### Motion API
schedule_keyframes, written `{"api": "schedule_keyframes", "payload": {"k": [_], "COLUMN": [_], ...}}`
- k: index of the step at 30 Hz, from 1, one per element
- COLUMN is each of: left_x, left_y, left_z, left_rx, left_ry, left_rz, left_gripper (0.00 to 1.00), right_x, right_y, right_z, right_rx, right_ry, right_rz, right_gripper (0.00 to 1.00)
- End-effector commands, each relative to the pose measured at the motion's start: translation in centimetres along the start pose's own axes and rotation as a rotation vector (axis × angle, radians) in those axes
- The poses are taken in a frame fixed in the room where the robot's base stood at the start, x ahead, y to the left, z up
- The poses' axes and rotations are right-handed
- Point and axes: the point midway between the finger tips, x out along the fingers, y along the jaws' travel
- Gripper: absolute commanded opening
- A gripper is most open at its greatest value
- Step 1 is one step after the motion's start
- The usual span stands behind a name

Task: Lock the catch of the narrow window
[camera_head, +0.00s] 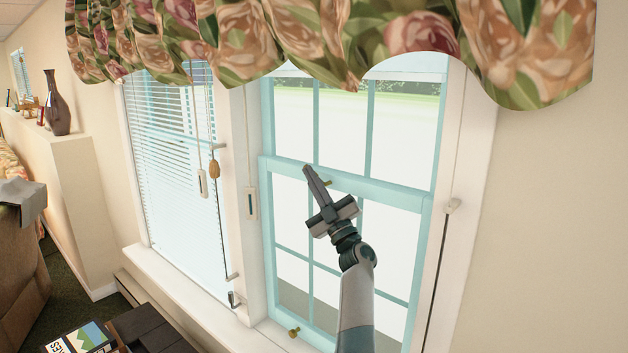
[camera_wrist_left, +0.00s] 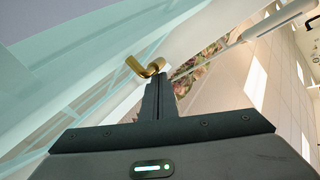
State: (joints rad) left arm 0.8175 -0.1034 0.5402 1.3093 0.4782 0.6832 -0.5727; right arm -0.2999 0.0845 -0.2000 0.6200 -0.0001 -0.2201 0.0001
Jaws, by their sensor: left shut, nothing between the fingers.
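The narrow window (camera_head: 345,189) has a pale turquoise frame with an upper and a lower sash. A small brass catch (camera_head: 328,183) sits on its middle rail. In the left wrist view the catch (camera_wrist_left: 147,68) is a bent brass lever just beyond and left of my fingertips. My left gripper (camera_head: 308,169) reaches up in front of the middle rail; its fingers are shut and empty, close to the catch. They partly hide it in the head view, and I cannot tell whether they touch it. My right gripper is not in view.
A brass fitting (camera_head: 294,332) sits low on the frame. A floral valance (camera_head: 330,40) hangs above. A dark vase (camera_head: 56,104) stands on the far ledge.

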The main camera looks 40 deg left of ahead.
Motion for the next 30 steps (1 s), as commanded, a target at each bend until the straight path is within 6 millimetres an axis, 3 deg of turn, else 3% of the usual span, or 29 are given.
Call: {"api": "schedule_keyframes", "payload": {"k": [11,30], "left_x": [-0.03,-0.03], "left_y": [0.01,0.0], "left_z": [0.0,0.0], "left_rx": [0.0,0.0], "left_ry": [0.0,0.0], "left_rz": [0.0,0.0], "left_gripper": [0.0,0.0], "right_x": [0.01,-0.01], "right_y": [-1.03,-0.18], "right_z": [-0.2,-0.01], "right_rx": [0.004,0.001], "right_ry": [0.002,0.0], "right_rz": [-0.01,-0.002], "right_gripper": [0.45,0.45]}}
